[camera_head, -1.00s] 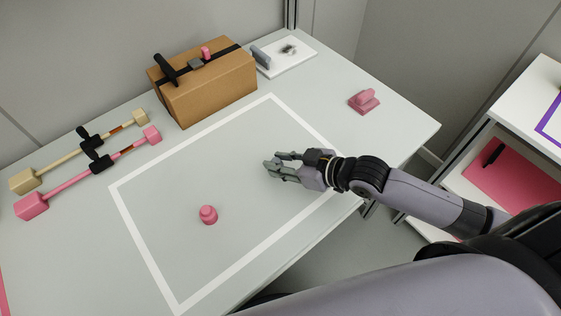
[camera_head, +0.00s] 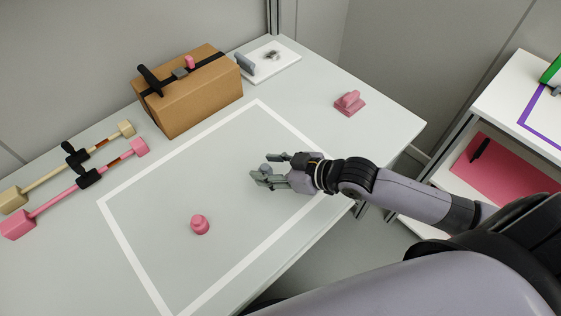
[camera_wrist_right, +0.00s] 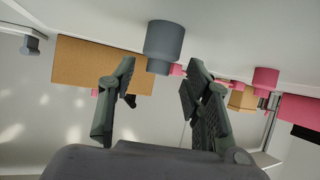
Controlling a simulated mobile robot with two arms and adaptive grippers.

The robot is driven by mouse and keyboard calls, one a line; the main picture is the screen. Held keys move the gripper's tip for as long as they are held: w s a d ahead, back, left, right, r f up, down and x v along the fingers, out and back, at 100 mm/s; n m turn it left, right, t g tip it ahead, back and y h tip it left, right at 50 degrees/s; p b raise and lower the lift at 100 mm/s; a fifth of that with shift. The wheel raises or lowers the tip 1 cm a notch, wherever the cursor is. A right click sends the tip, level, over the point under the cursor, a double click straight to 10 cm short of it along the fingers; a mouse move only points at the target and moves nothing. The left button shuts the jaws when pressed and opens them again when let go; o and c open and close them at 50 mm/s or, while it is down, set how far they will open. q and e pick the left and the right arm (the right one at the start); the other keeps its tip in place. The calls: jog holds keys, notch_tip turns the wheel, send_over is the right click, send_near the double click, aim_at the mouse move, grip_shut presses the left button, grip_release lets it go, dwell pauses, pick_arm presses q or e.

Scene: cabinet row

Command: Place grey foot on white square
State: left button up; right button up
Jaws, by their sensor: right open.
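The grey foot, a small stepped cylinder, shows most clearly in the right wrist view (camera_wrist_right: 165,40), just ahead of my right gripper's fingertips. In the head view the grey foot (camera_head: 265,168) is small and partly hidden by the fingers. My right gripper (camera_head: 263,170) is open, its two fingers on either side of the foot, low over the table. I cannot tell whether they touch it. The white square (camera_head: 169,157) is an outline on the table, and the gripper is inside its right part. My left gripper is not in view.
A pink foot (camera_head: 200,225) stands inside the square. A cardboard box (camera_head: 195,100) is behind it, with a white plate (camera_head: 285,64) further back. A pink piece (camera_head: 349,103) sits at right. Pink and cream bars lie at left. The square's middle is clear.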

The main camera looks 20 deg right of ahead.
jog(key=p+v, duration=0.1)
jog(key=v, duration=1.1)
jog(key=shift+p, duration=0.35)
jog(key=shift+d+f, duration=0.1)
